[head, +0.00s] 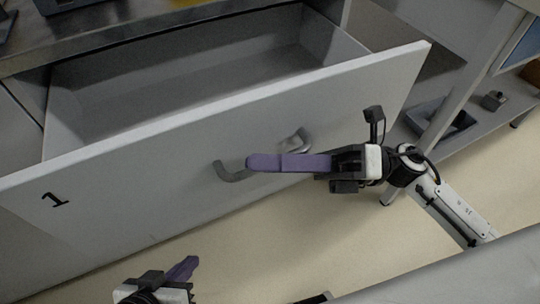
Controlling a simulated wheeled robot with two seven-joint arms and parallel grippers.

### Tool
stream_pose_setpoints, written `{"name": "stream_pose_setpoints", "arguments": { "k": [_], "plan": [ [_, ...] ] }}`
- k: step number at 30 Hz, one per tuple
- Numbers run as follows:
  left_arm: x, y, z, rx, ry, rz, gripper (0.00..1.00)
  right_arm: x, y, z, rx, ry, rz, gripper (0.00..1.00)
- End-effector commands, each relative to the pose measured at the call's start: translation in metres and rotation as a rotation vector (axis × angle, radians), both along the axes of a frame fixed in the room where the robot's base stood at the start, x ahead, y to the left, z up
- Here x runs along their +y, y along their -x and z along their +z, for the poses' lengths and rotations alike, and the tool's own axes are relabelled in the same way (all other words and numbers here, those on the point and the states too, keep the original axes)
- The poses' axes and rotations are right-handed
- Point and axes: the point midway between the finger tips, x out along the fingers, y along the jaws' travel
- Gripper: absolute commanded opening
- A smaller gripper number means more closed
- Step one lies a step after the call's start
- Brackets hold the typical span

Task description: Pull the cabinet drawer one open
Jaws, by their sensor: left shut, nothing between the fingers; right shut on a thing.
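The cabinet drawer one (110,180) has a light grey front marked with a black "1" at the left. It stands pulled out, and its empty grey inside shows behind the front's top edge. A curved grey handle (230,172) sits on the front near the middle. My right gripper (255,163), with purple fingers, comes in from the right and is shut on the handle; its fingers hide part of it. My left gripper (188,266) is low at the bottom left, below the drawer front, shut and empty, apart from the drawer.
A dark countertop (130,38) runs above the drawer. At the right, an open shelf (482,122) holds a dark tray (440,118) and a small grey object (494,99). Beige floor (330,225) lies clear below the drawer front.

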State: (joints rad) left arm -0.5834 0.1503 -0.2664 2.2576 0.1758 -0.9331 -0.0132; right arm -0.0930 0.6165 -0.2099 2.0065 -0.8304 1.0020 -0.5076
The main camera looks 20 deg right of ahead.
Motion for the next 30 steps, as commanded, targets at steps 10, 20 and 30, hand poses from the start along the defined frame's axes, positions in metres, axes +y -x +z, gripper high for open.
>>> {"name": "stream_pose_setpoints", "arguments": {
  "k": [10,20,30],
  "plan": [
    [0.000,-0.001,0.000,0.001,-0.002,0.000,0.00,-0.001,0.000,0.000,-0.001,0.001,-0.001,0.19],
    [0.001,-0.002,0.003,-0.006,-0.001,0.001,0.00,-0.038,0.004,-0.009,0.004,0.005,-0.003,0.19],
    [0.003,-0.003,0.005,-0.018,-0.005,0.005,0.00,-0.093,0.012,-0.020,0.001,0.003,-0.002,0.19]
  ]
}}
